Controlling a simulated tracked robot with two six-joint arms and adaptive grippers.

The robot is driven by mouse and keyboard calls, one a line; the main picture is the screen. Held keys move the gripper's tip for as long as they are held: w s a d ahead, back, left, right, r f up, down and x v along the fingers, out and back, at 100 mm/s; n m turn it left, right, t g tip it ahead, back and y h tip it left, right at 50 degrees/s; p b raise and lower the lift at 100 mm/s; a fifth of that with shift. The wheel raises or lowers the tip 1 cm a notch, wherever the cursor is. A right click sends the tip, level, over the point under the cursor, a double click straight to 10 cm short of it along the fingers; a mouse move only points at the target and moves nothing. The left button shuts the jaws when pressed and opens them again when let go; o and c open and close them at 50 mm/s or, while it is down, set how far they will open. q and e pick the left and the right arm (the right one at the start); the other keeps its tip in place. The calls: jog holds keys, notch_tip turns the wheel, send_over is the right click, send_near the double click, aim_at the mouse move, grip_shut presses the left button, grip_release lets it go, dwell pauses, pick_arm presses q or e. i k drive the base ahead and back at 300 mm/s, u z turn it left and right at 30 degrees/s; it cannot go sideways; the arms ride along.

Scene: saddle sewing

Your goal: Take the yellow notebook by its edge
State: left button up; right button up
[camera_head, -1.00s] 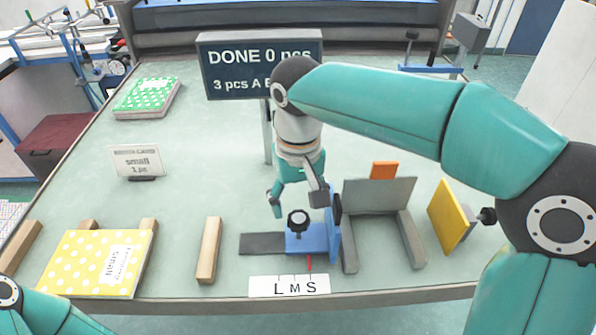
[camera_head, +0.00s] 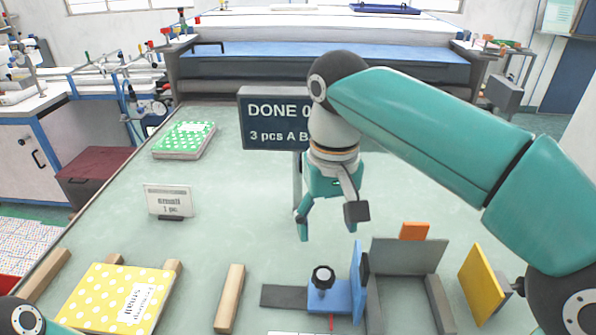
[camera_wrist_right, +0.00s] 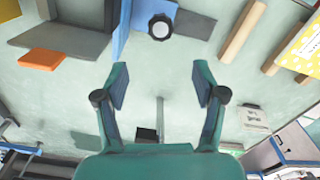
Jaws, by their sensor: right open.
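The yellow notebook (camera_head: 117,298) with white dots and a white label lies at the front left of the table, raised on wooden blocks. Part of it also shows at the right edge of the right wrist view (camera_wrist_right: 303,48). My right gripper (camera_head: 330,222) is open and empty above the middle of the table, well to the right of the notebook and apart from it. Its two fingers stand apart in the right wrist view (camera_wrist_right: 162,90). Of my left arm only a part shows at the bottom left corner; its gripper is out of view.
A wooden bar (camera_head: 229,298) lies between the notebook and a blue clamp fixture (camera_head: 329,295). Grey plates (camera_head: 408,256), an orange block (camera_head: 414,231) and a yellow panel (camera_head: 482,285) stand at right.

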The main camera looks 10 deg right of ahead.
aim_at(109, 299)
jog(key=k, duration=1)
